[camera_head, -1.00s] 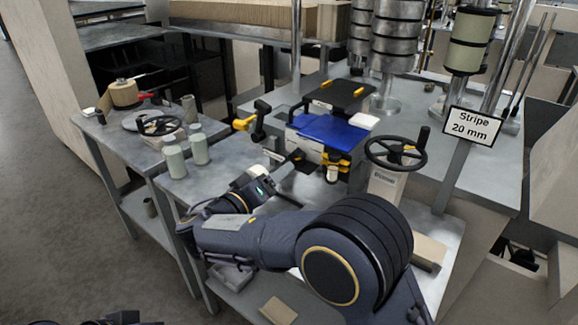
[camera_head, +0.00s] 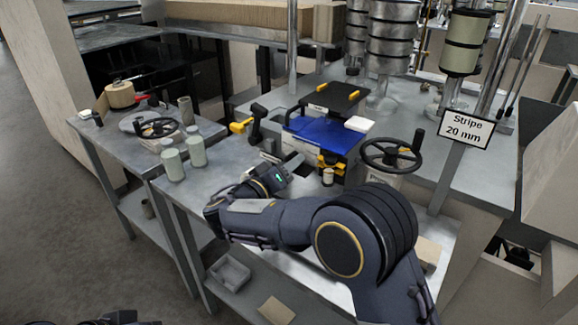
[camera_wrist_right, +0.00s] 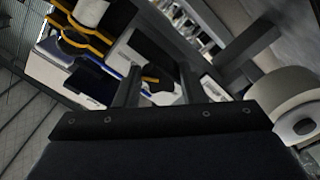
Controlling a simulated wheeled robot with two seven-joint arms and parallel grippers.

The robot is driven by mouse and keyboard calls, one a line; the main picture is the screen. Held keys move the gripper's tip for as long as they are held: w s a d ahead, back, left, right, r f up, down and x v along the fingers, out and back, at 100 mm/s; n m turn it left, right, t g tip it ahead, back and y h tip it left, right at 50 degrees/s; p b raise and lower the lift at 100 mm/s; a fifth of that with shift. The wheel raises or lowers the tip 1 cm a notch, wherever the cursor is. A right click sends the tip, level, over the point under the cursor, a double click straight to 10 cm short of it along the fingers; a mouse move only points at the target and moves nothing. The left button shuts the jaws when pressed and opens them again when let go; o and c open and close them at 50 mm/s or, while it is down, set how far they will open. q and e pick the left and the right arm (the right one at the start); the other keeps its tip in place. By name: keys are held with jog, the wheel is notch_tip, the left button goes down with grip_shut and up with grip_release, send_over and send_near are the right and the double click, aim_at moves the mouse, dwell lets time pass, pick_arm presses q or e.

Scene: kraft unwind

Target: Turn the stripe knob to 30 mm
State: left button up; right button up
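The sign (camera_head: 466,128) reads "Stripe 20 mm". A black handwheel (camera_head: 391,166) with a yellow mark and upright handle stands left of it. A small pale round knob (camera_head: 328,177) sits at the front of the blue-topped unit (camera_head: 327,131), below yellow parts. I cannot tell which is the stripe knob. My right gripper (camera_head: 291,163) is left of the pale knob, apart from the handwheel. In the wrist view the right gripper (camera_wrist_right: 158,78) has its fingers apart, with a dark, yellow-marked part showing beyond the gap; no grip shows. My left gripper is not seen.
Two pale bottles (camera_head: 172,160) stand on the bench's left side. A black-and-yellow handheld tool (camera_head: 252,120) stands left of the blue unit. Another handwheel (camera_head: 157,127) is on the left table. Metal rollers (camera_head: 396,35) stand behind. The bench front-left is mostly clear.

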jog(key=shift+c, duration=1.2)
